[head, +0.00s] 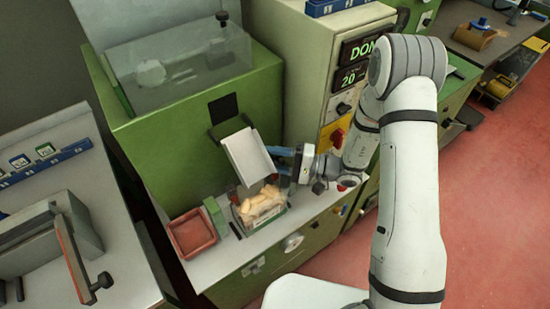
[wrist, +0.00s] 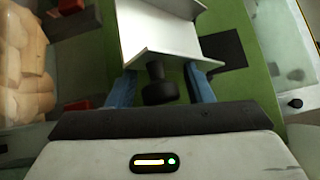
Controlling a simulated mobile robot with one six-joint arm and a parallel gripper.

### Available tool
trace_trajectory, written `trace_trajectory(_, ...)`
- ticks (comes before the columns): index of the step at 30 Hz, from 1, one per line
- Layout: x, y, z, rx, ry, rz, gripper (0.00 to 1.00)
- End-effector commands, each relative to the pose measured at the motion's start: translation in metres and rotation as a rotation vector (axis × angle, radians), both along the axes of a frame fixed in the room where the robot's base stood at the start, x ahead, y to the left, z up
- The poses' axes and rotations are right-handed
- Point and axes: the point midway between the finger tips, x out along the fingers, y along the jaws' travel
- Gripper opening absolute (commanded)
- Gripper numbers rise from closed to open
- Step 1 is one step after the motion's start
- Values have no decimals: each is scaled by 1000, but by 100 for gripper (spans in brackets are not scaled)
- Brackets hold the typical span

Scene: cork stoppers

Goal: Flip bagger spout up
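The bagger spout (head: 247,157) is a pale, flat channel with raised sides on the front of the green machine. It slopes down toward a clear bag of corks (head: 262,208). My gripper (head: 282,160) is at the spout's right side in the head view. In the wrist view, the spout (wrist: 160,30) lies just ahead of my gripper (wrist: 161,86). Its blue fingers are apart, one on each side of a black knob (wrist: 158,84) by the spout's edge. Gaps show between knob and fingers, so the gripper looks open. The fingertips are partly hidden behind the spout.
The green machine (head: 190,140) rises behind the spout, with a clear-covered hopper (head: 180,65) on top. A red tray (head: 192,233) sits left of the bag. A control cabinet (head: 312,70) stands behind my wrist on the right. Red floor is open at the right.

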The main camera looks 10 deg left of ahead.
Motion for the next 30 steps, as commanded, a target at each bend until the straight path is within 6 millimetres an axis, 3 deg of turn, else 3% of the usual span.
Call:
trace_trajectory(16, 0, -1, 0, 0, 0, -1, 1)
trace_trajectory(30, 5, 1, 5, -28, 21, 7, 0)
